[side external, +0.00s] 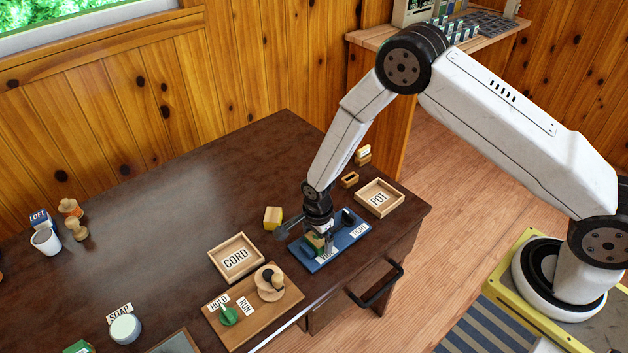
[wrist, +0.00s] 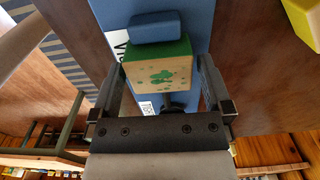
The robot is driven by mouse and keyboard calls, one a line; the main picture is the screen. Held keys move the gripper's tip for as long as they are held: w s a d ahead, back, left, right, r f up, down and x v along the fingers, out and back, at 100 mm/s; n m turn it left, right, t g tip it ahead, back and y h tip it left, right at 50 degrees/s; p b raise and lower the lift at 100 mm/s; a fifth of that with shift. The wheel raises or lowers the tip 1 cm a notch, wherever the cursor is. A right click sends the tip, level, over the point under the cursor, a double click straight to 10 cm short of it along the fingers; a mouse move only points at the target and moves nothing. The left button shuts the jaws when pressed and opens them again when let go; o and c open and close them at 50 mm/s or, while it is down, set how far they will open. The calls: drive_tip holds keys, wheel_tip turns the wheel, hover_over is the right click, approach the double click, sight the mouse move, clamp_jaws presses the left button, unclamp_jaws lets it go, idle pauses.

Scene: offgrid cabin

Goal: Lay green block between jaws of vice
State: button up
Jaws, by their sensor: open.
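The green block (wrist: 158,68) has a green top and a pale wooden face with green marks. It sits at the vice (wrist: 188,20), beside a raised blue jaw (wrist: 157,27). I cannot tell whether it touches that jaw, and the opposite jaw is not clear. In the side view the block (side external: 313,241) is partly hidden by my gripper (side external: 320,236), which points down over the blue vice base (side external: 352,240). In the wrist view my gripper (wrist: 160,80) is open, with one finger on each side of the block and visible gaps.
A yellow block (side external: 272,217) stands left of the vice. The CORD tray (side external: 236,257) is at front left and the POT tray (side external: 379,198) at back right. A board with a green HOLD/RUN lever (side external: 229,315) lies in front. The table's left middle is clear.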

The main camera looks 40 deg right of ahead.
drive_tip(key=shift+r, duration=0.1)
drive_tip(key=shift+r, duration=3.4)
drive_tip(key=shift+s+d+r+n, duration=0.1)
drive_tip(key=shift+d+r+n, duration=0.2)
drive_tip(key=shift+r, duration=0.2)
drive_tip(key=s+d+r+n+t, duration=0.1)
drive_tip(key=s+d+r+n, duration=0.3)
drive_tip(key=s+r+n, duration=0.3)
drive_tip(key=s+d+r+n+t, duration=0.1)
drive_tip(key=s+d+r+n, duration=0.4)
drive_tip(key=s+r+n, duration=0.2)
drive_tip(key=shift+s+d+r+n+t, duration=0.2)
drive_tip(key=shift+s+r+n+t, duration=0.15)
drive_tip(key=shift+r+n, duration=1.1)
drive_tip(key=shift+f+n, duration=0.25)
drive_tip(key=shift+f, duration=0.05)
